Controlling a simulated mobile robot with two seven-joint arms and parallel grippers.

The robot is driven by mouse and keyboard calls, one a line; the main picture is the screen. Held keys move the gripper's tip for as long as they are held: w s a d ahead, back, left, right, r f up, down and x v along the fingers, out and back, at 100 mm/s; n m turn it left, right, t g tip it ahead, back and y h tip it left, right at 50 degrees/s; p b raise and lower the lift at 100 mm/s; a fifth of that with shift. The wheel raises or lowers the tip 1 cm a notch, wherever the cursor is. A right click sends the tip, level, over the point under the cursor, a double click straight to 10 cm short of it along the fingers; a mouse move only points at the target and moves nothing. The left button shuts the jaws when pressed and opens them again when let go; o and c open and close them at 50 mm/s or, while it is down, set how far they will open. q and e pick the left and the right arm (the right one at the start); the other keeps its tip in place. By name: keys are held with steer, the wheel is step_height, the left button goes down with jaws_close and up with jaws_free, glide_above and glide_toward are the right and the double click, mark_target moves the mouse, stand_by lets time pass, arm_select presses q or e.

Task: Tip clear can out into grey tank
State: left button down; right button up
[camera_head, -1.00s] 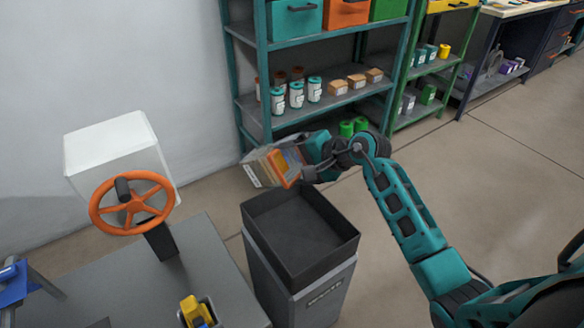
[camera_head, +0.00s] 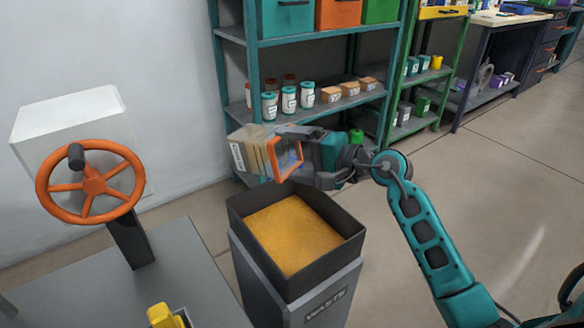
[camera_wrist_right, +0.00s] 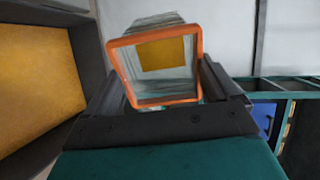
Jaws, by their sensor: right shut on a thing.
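The clear can (camera_head: 259,152) has an orange rim and a pale label, and it is tilted on its side above the back edge of the grey tank. My right gripper (camera_head: 290,150) is shut on it. In the right wrist view the can (camera_wrist_right: 122,50) sits between the fingers of the right gripper (camera_wrist_right: 160,95), its orange-rimmed mouth facing the camera; a yellow patch shows inside. The grey tank (camera_head: 297,308) is marked WASTE, has a dark rim, and holds a layer of orange-yellow grains (camera_head: 293,233). My left gripper is out of view.
A grey table with an orange handwheel (camera_head: 92,187) and a white box (camera_head: 70,125) stands left of the tank. A teal shelf (camera_head: 300,110) with bottles and small boxes stands behind. Open floor (camera_head: 490,210) lies to the right.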

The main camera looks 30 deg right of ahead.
arm_select(q)
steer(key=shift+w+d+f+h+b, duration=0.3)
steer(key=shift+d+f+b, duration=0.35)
steer(key=shift+b, duration=0.6)
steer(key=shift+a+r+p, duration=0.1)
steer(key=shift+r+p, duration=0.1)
steer(key=shift+p, duration=0.1)
arm_select(e)
steer(key=shift+s+d+f+t+y, duration=0.15)
steer(key=shift+f+t+y, duration=0.1)
steer(key=shift+f+t, duration=0.15)
steer(key=shift+s+d+f+t+y, duration=0.15)
steer(key=shift+f+t+y, duration=0.1)
steer(key=shift+f+t, duration=0.15)
steer(key=shift+s+d+t+y, duration=0.1)
steer(key=shift+s+t+y, duration=0.15)
steer(key=shift+t, duration=0.25)
steer(key=shift+s+t+y, duration=0.1)
steer(key=shift+t+y, duration=0.15)
steer(key=shift+t, duration=0.25)
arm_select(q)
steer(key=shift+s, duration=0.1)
arm_select(e)
steer(key=shift+s+y, duration=0.1)
steer(key=shift+y, duration=0.2)
